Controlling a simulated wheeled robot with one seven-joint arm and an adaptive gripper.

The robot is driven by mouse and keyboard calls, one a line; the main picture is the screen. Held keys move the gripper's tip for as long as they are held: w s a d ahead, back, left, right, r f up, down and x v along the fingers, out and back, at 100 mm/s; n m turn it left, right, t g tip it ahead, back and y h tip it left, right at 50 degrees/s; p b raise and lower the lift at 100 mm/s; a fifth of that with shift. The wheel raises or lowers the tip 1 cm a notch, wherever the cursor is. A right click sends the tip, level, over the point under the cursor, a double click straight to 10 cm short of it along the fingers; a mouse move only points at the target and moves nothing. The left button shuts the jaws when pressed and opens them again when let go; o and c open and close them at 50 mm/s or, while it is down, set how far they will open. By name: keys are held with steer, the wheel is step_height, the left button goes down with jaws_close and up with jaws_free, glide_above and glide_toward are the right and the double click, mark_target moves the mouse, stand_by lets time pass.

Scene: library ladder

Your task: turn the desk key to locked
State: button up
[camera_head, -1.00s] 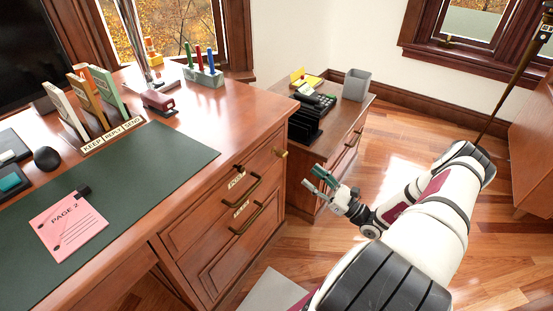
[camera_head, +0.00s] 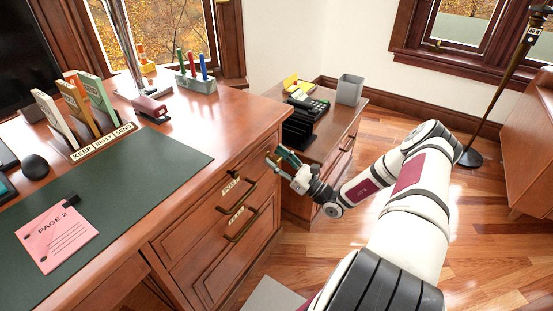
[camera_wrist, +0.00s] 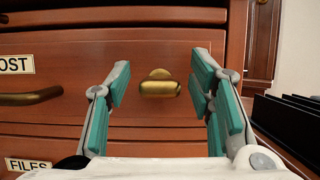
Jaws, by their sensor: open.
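The desk key (camera_wrist: 160,84) is a small brass piece on the front of the wooden desk, to the right of the drawer handles. In the wrist view its bow lies sideways, and it sits between my open fingers, farther ahead than their tips. My gripper (camera_head: 279,157) has teal finger pads and is open and empty, close to the desk front at its right end. The fingers also show on both sides of the wrist view (camera_wrist: 163,75). In the head view the key is hidden behind or beside my fingers.
Drawer handles marked POST (camera_head: 238,197) and FILES (camera_head: 242,226) jut out to the left of my gripper. A low cabinet (camera_head: 335,145) with a black rack and a telephone stands to the right.

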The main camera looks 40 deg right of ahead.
steer(key=shift+w, duration=0.15)
jaws_close()
